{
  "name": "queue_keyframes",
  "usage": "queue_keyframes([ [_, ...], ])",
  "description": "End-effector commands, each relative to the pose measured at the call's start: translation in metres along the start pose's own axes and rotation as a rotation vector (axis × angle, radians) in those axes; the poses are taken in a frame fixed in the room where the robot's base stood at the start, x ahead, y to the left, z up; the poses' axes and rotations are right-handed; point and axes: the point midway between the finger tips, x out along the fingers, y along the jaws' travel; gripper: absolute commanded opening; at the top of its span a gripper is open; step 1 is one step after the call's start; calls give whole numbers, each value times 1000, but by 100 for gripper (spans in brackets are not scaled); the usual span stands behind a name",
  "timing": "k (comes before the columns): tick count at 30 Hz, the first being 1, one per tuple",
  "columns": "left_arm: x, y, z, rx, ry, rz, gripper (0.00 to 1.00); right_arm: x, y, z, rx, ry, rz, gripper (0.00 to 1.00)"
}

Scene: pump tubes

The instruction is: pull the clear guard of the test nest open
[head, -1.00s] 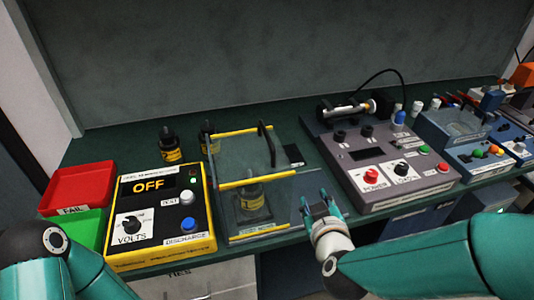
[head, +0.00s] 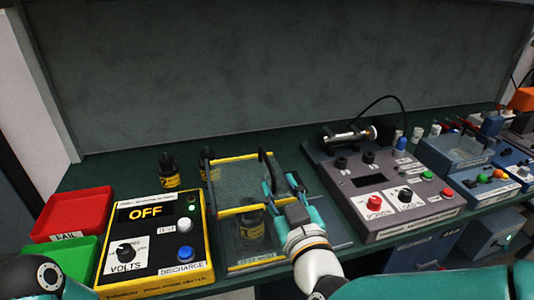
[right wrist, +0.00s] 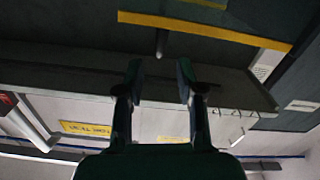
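The clear guard (head: 236,183) of the test nest has yellow edge strips and a black upright handle (head: 266,168) on its right side. Through it I see a dark fixture (head: 251,228) with a yellow label. My right gripper (head: 283,186) is at the right side of the guard, close to the handle. In the right wrist view its two fingers (right wrist: 161,80) stand apart with nothing between them. A dark rod end (right wrist: 162,42) and a yellow strip (right wrist: 205,28) lie beyond them. Contact with the handle cannot be told. My left gripper is out of view.
A yellow-edged meter box (head: 157,240) reading OFF stands left of the nest. Red (head: 75,212) and green (head: 68,258) trays are further left. A grey console (head: 390,185) is close on the right. Small dark bottles (head: 169,172) stand behind the meter.

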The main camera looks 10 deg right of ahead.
Motion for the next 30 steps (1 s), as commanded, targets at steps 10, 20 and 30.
queue_keyframes([
  [10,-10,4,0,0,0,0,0,72,1,1,0,-1,2,37],
  [20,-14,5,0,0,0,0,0,97,1,1,0,-1,2,37],
  [30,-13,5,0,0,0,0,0,97,1,1,0,0,1,22],
])
